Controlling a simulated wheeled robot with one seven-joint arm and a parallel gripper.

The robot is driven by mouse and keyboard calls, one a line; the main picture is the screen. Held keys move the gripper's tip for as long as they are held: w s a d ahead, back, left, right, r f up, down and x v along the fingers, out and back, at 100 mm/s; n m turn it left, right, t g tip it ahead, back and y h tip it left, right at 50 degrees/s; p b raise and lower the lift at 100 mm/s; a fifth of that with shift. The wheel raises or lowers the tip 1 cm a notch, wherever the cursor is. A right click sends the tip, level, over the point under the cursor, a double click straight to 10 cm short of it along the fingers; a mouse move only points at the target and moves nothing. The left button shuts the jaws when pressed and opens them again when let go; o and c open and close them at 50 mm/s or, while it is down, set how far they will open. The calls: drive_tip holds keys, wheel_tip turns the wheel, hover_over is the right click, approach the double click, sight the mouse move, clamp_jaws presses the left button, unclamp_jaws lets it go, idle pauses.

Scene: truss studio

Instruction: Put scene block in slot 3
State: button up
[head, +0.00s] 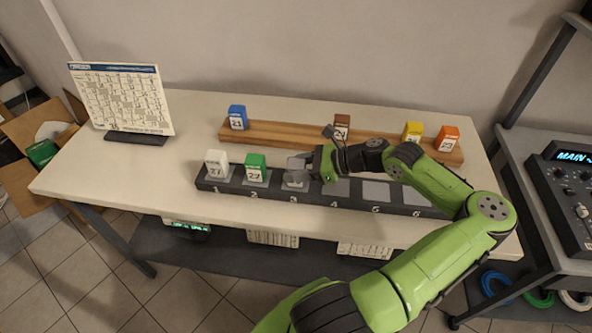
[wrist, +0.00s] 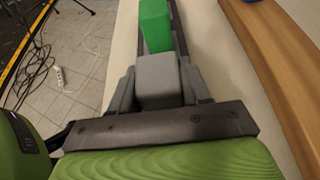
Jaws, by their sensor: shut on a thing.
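My gripper (head: 300,165) is over slot 3 of the dark numbered rack (head: 330,200). It is shut on a grey block (wrist: 158,80), which sits between the fingers in the wrist view. In the head view the block's pale labelled face (head: 294,183) shows just behind the number 3; I cannot tell whether its bottom rests in the slot. A white block (head: 217,163) stands in slot 1 and a green block (head: 255,168) in slot 2. The green block also shows ahead of the gripper in the wrist view (wrist: 155,25). Slots 4 to 6 look empty, partly behind my arm.
A wooden rail (head: 280,131) behind the rack holds a blue block (head: 237,117), a brown block (head: 342,123), a yellow block (head: 412,131) and an orange block (head: 448,138). A calendar board (head: 122,98) stands at the left. A mixer console (head: 560,200) is at the right.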

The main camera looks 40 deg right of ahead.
drive_tip(key=o, duration=1.1)
drive_tip(key=p+v, duration=0.2)
drive_tip(key=v, duration=1)
drive_tip(key=shift+s+r, duration=0.1)
